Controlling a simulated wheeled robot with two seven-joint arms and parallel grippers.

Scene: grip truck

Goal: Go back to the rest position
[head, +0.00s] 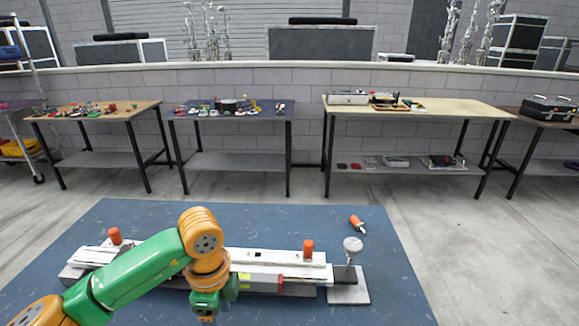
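My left arm, green and orange, comes in from the lower left, and its gripper (208,314) points down in front of the long white fixture (270,257). The gripper's fingers are small and partly cut by the lower edge, so I cannot tell whether they are open, shut or touching anything. The arm hides the middle of the fixture. My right gripper is not in view. The fixture has an upright orange knob (308,249) on its right part and another orange knob (115,236) at its left.
The fixture lies on a blue worktable (390,290). A stand with a pale round top (353,244) is at its right end, with a loose orange-handled item (357,224) behind. The table's far strip is clear. Several cluttered benches line the grey wall, beyond open floor.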

